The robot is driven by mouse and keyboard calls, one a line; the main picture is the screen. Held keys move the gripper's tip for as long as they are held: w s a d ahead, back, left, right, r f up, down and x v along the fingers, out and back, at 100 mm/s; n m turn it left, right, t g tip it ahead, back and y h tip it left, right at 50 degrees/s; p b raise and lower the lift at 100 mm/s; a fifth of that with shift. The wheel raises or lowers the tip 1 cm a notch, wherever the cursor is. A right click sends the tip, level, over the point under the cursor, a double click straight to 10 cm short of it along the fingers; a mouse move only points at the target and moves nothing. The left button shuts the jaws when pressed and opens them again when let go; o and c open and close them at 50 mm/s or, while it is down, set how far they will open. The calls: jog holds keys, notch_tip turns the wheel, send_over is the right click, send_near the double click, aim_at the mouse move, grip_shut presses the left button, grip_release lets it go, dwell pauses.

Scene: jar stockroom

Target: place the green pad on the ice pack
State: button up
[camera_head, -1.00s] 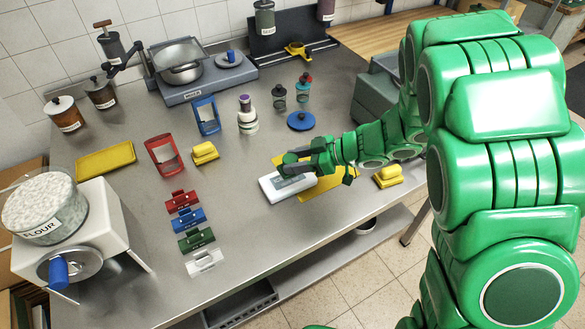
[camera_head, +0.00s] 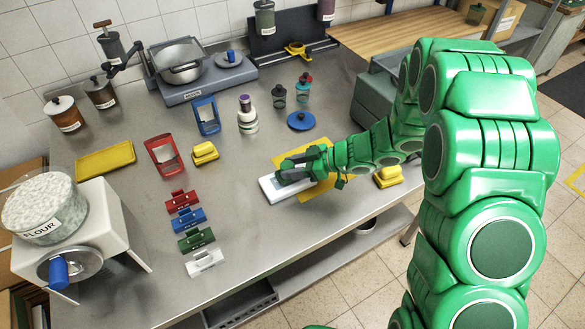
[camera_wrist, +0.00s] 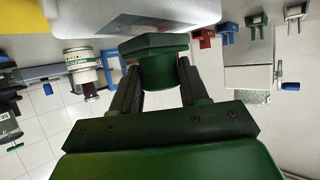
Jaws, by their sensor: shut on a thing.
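My gripper (camera_head: 290,168) is shut on the green pad (camera_wrist: 157,65), a dark green block between its fingers in the wrist view. In the head view the pad is mostly hidden by the fingers. The ice pack (camera_head: 270,190) is a flat white block with a grey printed label, lying on the table just below my gripper. It also fills the top middle of the wrist view (camera_wrist: 205,12). The pad overlaps the ice pack's edge there; I cannot tell whether they touch.
A yellow mat (camera_head: 318,188) lies beside the ice pack under my arm. A yellow block (camera_head: 388,177) stands to the right. Red, blue, green and white clips (camera_head: 197,241) stand left. Table between the clips and the ice pack is clear.

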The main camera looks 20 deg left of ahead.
jog(key=shift+f, duration=0.4)
jog(key=shift+f, duration=0.15)
jog(key=o, duration=1.1)
jog(key=shift+c, duration=0.2)
jog(key=shift+d+r, duration=0.1)
jog(key=shift+r, duration=0.1)
jog(key=v, duration=1.1)
jog(key=shift+d+r, duration=0.2)
jog(key=shift+d, duration=0.15)
